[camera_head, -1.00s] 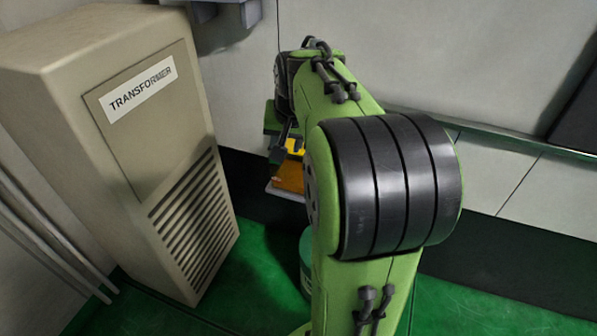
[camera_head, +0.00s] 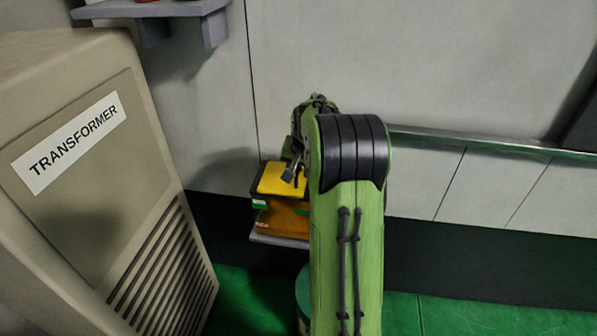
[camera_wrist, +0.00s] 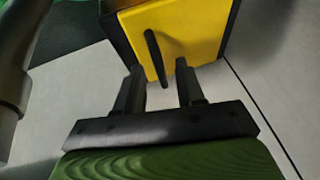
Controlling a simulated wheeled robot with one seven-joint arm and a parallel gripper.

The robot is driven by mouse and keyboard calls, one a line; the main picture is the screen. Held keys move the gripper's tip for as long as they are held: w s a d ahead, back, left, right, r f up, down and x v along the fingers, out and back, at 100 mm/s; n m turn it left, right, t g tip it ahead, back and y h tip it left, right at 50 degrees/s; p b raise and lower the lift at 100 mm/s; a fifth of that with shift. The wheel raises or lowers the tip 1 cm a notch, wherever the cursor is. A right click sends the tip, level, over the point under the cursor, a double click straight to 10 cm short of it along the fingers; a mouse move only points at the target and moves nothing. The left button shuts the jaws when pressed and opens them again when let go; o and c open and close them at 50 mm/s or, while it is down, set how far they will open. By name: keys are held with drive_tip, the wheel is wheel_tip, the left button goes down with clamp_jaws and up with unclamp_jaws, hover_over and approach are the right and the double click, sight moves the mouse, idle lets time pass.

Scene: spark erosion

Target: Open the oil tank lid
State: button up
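The oil tank (camera_head: 284,218) is an orange-brown box with a yellow lid (camera_head: 278,180), standing low against the wall. The lid looks shut. My arm hides the tank's right side in the head view. In the wrist view the yellow lid (camera_wrist: 197,32) fills the upper middle, with a thin black handle (camera_wrist: 153,50) standing out from it. My gripper (camera_wrist: 159,67) is open, its two dark fingers pointing at the lid. The handle's lower end shows between the fingers; I cannot tell how deep it sits. Nothing is held.
A beige transformer cabinet (camera_head: 72,200) stands at the left, close to the tank. The tank rests on a small grey shelf (camera_head: 278,240). Another grey shelf (camera_head: 215,30) hangs above on the wall. A metal rail (camera_head: 470,143) runs along the wall at right. Green floor (camera_head: 450,315) is clear there.

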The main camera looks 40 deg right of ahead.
clamp_jaws()
idle(0.3)
